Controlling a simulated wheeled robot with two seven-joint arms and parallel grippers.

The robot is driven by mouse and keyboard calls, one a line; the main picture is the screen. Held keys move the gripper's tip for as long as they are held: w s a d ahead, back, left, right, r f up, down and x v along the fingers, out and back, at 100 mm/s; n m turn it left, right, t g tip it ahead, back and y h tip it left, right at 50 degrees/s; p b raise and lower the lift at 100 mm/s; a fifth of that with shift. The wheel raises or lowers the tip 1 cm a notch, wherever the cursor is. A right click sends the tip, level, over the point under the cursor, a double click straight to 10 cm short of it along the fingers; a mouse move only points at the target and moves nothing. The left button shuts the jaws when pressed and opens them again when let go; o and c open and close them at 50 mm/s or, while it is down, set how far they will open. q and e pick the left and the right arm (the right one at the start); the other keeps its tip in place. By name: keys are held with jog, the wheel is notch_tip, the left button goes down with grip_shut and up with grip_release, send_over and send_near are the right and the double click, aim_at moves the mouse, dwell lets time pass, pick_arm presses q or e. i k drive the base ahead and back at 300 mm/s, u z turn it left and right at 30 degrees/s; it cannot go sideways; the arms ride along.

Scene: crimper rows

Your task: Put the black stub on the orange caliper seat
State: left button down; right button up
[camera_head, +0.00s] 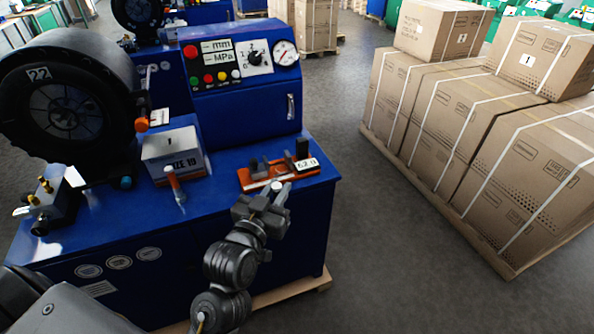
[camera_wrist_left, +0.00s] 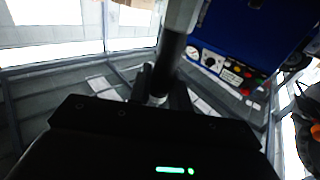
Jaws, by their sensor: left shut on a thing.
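The orange caliper seat (camera_head: 318,190) lies on the front right of the blue machine's top. It carries dark upright blocks and a white number tag. My left gripper (camera_head: 276,192) is at its near edge, overlapping it in the head view; I cannot tell whether they touch. In the left wrist view my left gripper (camera_wrist_left: 160,92) is shut on the black stub (camera_wrist_left: 171,62), a dark cylinder with a light grey section beyond and a silvery end between the fingers. In the head view the stub is hard to make out. My right gripper is not in view.
A blue control panel (camera_head: 243,65) rises behind. A large black round crimper head (camera_head: 65,110) is at left. Strapped cartons (camera_head: 470,120) stand on a pallet across the aisle.

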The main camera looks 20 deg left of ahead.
aim_at(281, 168)
jog(key=z, duration=1.4)
jog(key=i, duration=1.65)
jog(key=u, duration=2.2)
